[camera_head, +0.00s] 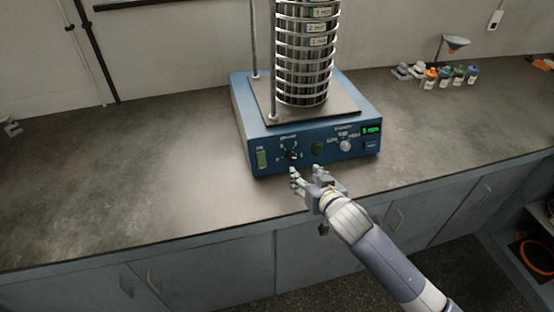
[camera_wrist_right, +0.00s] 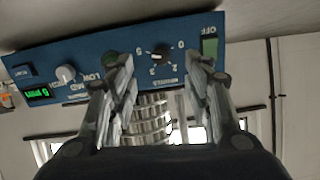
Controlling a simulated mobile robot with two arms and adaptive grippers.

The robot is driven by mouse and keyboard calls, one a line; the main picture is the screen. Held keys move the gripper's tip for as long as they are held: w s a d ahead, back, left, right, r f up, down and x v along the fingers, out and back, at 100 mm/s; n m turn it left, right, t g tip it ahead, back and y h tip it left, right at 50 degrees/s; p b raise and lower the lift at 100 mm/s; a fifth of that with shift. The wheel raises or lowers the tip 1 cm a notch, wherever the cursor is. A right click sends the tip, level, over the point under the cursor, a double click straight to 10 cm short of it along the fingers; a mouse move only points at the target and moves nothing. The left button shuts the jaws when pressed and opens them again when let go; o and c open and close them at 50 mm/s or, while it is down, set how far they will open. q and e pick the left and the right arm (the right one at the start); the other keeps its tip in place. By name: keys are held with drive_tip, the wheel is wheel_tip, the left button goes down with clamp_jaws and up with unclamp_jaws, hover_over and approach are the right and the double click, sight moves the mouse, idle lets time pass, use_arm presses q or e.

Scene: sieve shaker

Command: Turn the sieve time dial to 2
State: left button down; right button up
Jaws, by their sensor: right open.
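The blue sieve shaker (camera_head: 240,112) stands on the counter with its control panel facing me. The dark sieve time dial (camera_head: 293,155) is on the panel's left part. It also shows in the upside-down right wrist view (camera_wrist_right: 160,54), with numbers including 0, 2, 3 and 5 around it. I cannot read its pointer surely. My right gripper (camera_head: 308,172) is open and empty just in front of the panel. In the wrist view its fingers (camera_wrist_right: 160,68) lie either side of the dial, apparently not touching it. My left gripper is not in view.
A green switch (camera_head: 262,159) is left of the dial. A round green button (camera_head: 317,149) and an intensity knob (camera_head: 345,146) are right of it. A sieve stack (camera_head: 303,60) stands on the shaker. Bottles (camera_head: 445,76) stand at the back right. The left counter (camera_head: 120,160) is mostly clear.

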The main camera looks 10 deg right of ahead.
sight(292, 157)
drive_tip(key=x, duration=0.3)
drive_tip(key=r+x, duration=0.1)
drive_tip(key=x, duration=0.7)
drive_tip(key=shift+w+d+r+p, duration=0.1)
drive_tip(key=shift+w+d+p, duration=0.05)
drive_tip(key=shift+w+p, duration=0.2)
drive_tip(key=c, duration=1.1)
